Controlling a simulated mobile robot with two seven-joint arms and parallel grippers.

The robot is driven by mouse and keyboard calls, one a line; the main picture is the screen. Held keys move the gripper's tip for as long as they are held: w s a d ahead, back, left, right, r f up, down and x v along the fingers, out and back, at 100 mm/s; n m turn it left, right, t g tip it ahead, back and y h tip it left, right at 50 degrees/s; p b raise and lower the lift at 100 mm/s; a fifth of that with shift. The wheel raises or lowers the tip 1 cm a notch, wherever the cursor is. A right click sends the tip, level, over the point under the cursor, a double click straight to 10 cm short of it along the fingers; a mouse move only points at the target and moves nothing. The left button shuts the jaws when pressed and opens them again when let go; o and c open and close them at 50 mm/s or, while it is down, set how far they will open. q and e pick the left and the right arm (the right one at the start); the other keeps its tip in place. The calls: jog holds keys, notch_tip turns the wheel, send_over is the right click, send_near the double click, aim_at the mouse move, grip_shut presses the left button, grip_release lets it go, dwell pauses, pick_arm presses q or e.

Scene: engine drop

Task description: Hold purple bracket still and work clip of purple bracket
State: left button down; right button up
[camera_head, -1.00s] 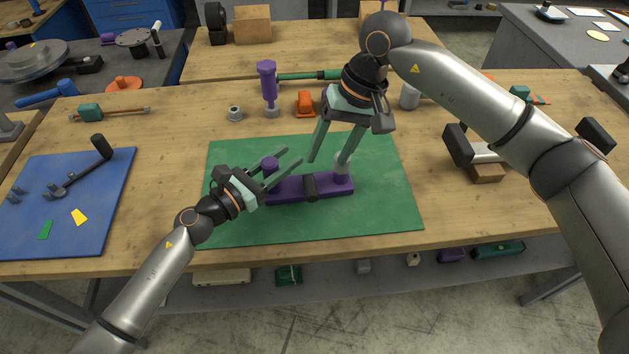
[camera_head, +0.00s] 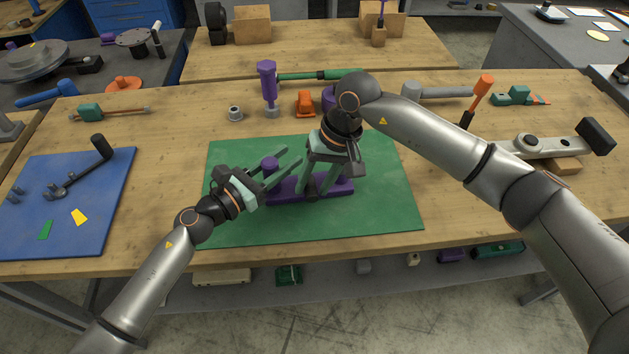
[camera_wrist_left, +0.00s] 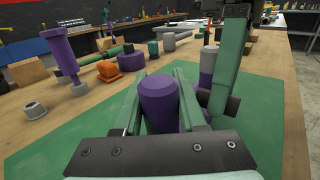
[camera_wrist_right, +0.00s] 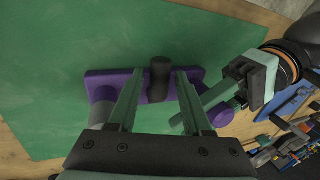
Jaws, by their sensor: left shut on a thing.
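The purple bracket (camera_head: 342,188) lies on the green mat (camera_head: 380,218). It has a purple post (camera_wrist_left: 158,100) at its left end and a black clip (camera_wrist_right: 160,82) across its middle. My left gripper (camera_head: 294,158) is shut on the purple post, with one finger along each side in the left wrist view. My right gripper (camera_head: 314,188) points down over the middle of the bracket. In the right wrist view its fingers (camera_wrist_right: 159,78) are open, one on each side of the clip, with gaps showing. My right gripper partly hides the clip and bracket in the head view.
Behind the mat stand a purple-handled tool (camera_head: 267,82), a grey nut (camera_head: 235,113) and an orange part (camera_head: 305,102). A blue board (camera_head: 100,215) lies at left. The mat's front is clear.

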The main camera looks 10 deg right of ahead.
grip_shut()
jog(key=shift+w, duration=0.1)
dwell(0.3)
jog(key=shift+w+r+m+g, duration=0.15)
jog(key=shift+w+r+g, duration=0.05)
jog(key=shift+g, duration=0.55)
jog(key=shift+w+r+m+g, duration=0.1)
jog(key=shift+w+r+g, duration=0.15)
jog(key=shift+g, duration=0.45)
jog(key=shift+w+r+m+g, duration=0.15)
jog(key=shift+w+g, duration=0.05)
jog(key=shift+g, duration=0.55)
jog(key=shift+o, duration=1.2)
grip_release()
jog(key=shift+r, duration=0.1)
jog(key=v, duration=0.7)
jog(key=shift+w+r, duration=0.15)
jog(key=shift+r, duration=0.05)
